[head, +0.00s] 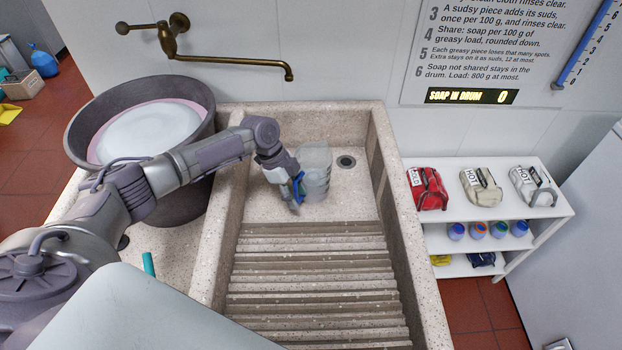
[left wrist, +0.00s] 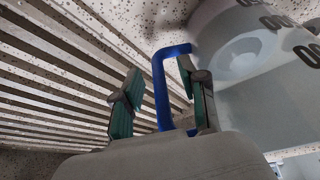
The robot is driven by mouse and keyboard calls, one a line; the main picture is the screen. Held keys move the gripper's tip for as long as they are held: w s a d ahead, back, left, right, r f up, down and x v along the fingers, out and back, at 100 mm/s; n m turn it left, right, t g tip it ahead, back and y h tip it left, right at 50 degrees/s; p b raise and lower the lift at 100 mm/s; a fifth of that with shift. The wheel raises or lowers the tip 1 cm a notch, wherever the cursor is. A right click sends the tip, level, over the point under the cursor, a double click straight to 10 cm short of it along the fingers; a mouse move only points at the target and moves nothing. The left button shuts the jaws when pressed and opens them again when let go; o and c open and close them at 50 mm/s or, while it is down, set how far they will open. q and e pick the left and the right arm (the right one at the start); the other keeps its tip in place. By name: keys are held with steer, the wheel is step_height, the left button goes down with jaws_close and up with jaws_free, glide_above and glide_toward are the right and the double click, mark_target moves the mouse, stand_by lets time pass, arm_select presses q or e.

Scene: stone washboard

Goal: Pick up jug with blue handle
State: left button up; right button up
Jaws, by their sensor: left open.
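The clear jug (head: 316,162) stands upright in the stone basin, near the drain. Its blue handle (head: 300,187) faces my left gripper (head: 294,196), which partly covers it in the head view. In the left wrist view the blue handle (left wrist: 162,90) runs between the two open green-padded fingers of my left gripper (left wrist: 165,100). The handle is nearer the right finger; I cannot tell whether they touch. The jug's body (left wrist: 245,75) fills the right side there. My right gripper is not in view.
The ribbed washboard slope (head: 315,290) lies in front of the jug, with stone basin walls (head: 388,170) around. A dark tub (head: 75,130) with whitish contents stands left, under a brass tap (head: 235,60). A white shelf (head: 545,200) holds bags and bottles at right.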

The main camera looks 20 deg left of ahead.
arm_select(q)
jaws_close()
steer(key=shift+r, duration=0.15)
stand_by(0.4)
